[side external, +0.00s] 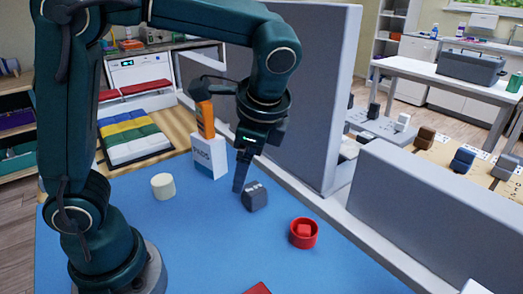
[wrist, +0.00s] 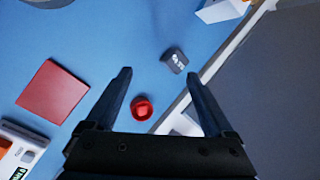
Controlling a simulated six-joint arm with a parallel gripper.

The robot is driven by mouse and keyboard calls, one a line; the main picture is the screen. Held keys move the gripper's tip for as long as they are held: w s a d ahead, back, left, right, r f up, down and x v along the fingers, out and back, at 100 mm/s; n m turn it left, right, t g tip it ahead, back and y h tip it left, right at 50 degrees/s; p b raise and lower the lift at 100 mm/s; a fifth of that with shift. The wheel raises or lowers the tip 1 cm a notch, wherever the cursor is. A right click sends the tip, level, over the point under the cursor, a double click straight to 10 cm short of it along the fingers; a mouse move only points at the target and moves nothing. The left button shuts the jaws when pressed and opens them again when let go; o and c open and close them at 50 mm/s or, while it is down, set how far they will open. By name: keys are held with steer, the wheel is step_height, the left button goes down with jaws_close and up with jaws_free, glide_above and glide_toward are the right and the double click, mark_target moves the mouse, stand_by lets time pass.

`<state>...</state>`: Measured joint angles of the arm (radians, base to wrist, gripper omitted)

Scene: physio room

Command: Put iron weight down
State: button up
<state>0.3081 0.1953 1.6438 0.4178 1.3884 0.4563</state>
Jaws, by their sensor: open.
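The iron weight, a small dark grey block (side external: 255,196) with white marks, is on the blue table surface (side external: 215,255) in the side view. It also shows in the wrist view (wrist: 175,60), just past my fingertips and nearer the right finger. My gripper (side external: 242,186) points down beside the block in the side view; one finger largely hides the other. In the wrist view my gripper (wrist: 158,74) has its fingers wide apart with nothing held between them. I cannot tell whether a finger touches the block.
A red round dish (side external: 303,240) with a red piece inside is right of the block. A cream cylinder (side external: 163,186), a white box (side external: 209,158) and an orange block (side external: 205,118) stand to the left. Grey partitions (side external: 310,90) border the right. A red flat square (wrist: 53,91) lies left in the wrist view.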

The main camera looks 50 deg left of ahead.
steer(key=s+d+n+t+h, duration=0.1)
steer(key=s+n+t+h, duration=0.3)
steer(key=s+n, duration=0.4)
steer(key=shift+s+d+r+n+t+h, duration=0.2)
steer(key=shift+s+n+t+h, duration=0.2)
steer(key=shift+n, duration=0.5)
stand_by(0.4)
